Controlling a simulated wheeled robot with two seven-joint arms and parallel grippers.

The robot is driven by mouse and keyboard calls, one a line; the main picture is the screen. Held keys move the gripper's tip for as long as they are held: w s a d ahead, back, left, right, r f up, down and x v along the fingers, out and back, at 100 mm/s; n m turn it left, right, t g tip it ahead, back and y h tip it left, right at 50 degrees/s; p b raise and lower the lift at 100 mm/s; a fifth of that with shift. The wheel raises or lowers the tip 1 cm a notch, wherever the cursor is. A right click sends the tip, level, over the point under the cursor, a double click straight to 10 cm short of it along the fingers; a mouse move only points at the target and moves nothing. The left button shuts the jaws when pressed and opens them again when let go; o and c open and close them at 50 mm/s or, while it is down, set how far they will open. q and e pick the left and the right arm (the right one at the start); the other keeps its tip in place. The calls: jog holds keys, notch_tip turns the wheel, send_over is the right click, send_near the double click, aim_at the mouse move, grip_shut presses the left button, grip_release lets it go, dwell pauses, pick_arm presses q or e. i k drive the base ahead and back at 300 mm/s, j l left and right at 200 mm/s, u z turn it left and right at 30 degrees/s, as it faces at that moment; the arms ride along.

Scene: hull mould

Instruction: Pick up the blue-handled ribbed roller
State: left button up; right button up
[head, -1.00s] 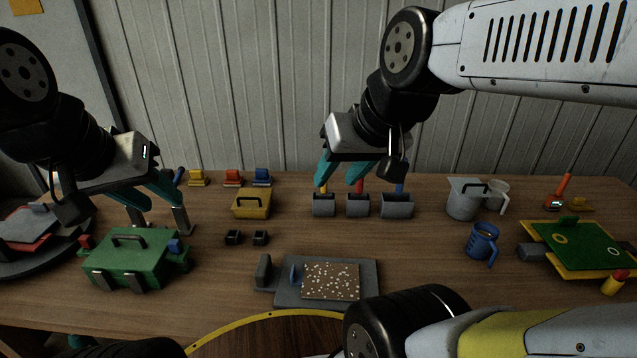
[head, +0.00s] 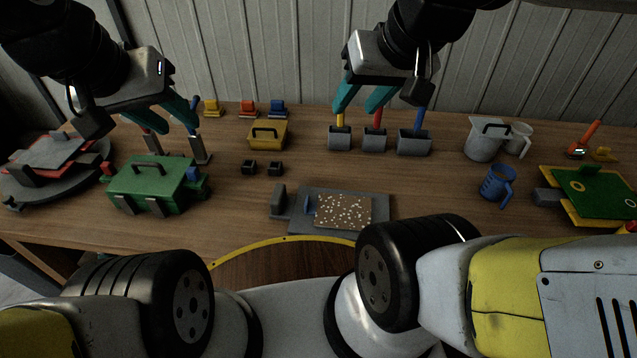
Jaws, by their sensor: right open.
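A blue handle (head: 420,118) stands upright in the widest, rightmost of three grey holders (head: 414,144). Its lower end is hidden inside, so I cannot see ribs. Yellow (head: 340,120) and red (head: 378,116) handles stand in the two holders to its left. My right gripper (head: 356,108) is open and empty. Its teal fingers hang above and in front of the yellow and red handles, left of the blue one. My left gripper (head: 176,128) has its fingers apart with nothing visible between them, near two grey upright tools (head: 201,150) behind the green box.
A green box (head: 148,184), a yellow box (head: 268,134) and a grey board with a speckled panel (head: 343,211) stand on the wooden table (head: 440,200). A grey pitcher (head: 484,140), blue jug (head: 497,184) and green-yellow panel (head: 590,192) are at right. A corrugated wall closes the back.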

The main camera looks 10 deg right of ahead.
aim_at(421, 110)
jog(key=k+z, duration=0.25)
jog(key=l+z, duration=0.1)
jog(key=z, duration=0.25)
jog(key=l+z, duration=0.1)
jog(key=z, duration=0.3)
jog(key=i+l+u, duration=0.15)
jog(key=l+u, duration=0.45)
jog(key=i+l+u, duration=0.1)
jog(key=l+u, duration=0.2)
jog(key=l, duration=0.15)
